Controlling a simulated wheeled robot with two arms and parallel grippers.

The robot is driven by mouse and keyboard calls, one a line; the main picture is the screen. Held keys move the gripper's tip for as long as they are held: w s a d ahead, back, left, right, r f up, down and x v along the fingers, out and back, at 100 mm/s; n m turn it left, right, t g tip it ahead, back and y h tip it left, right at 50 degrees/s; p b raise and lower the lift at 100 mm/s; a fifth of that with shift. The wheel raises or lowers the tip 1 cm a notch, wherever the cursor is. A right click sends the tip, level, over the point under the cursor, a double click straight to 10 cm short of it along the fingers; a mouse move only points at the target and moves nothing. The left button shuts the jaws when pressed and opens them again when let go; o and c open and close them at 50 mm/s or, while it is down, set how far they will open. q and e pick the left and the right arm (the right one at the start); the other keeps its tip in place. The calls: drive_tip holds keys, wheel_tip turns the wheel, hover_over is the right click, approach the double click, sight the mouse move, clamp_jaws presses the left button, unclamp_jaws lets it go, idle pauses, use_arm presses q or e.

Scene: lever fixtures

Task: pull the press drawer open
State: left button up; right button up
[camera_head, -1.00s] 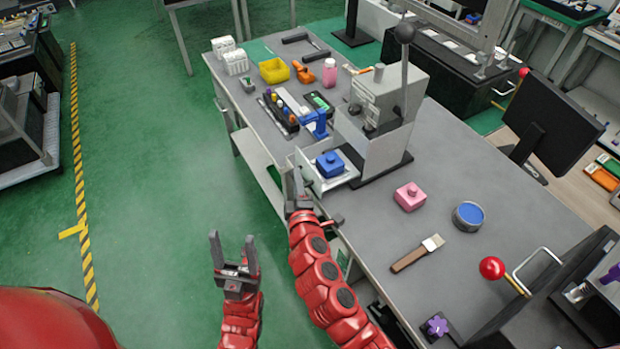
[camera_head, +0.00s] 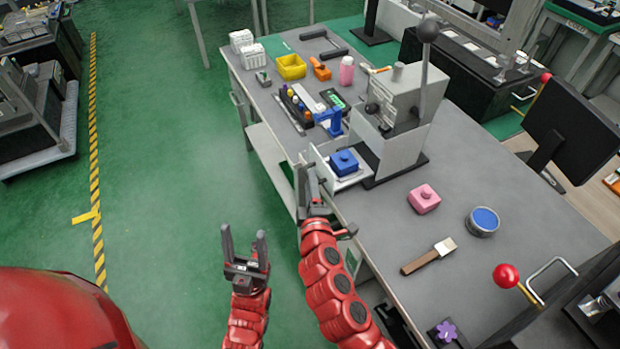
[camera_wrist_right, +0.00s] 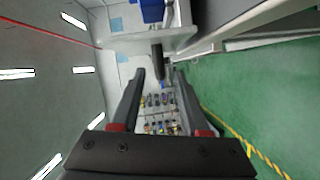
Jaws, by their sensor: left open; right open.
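The press (camera_head: 398,115) is a grey block machine with a long ball-topped lever, standing on the workbench. Its pale drawer (camera_head: 320,168) sticks out toward the left edge of the bench, with a blue knobbed block (camera_head: 344,162) in it. My right gripper (camera_head: 309,183) is open, right by the drawer's outer front. In the right wrist view, a dark handle (camera_wrist_right: 157,62) projects from the pale drawer front (camera_wrist_right: 150,42) toward the gap between the fingers (camera_wrist_right: 160,95). Contact with it cannot be told. My left gripper (camera_head: 245,245) is open and empty over the green floor.
A pink block (camera_head: 423,199), a blue-topped round tin (camera_head: 483,221) and a brush (camera_head: 428,257) lie on the bench (camera_head: 375,225) to the right. A yellow bin (camera_head: 291,67) and tools stand at the back. Floor left of the bench is clear.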

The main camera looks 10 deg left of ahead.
drive_tip(key=b+v, duration=0.2)
drive_tip(key=v, duration=1.2)
drive_tip(key=shift+s+b, duration=0.25)
drive_tip(key=shift+b, duration=0.15)
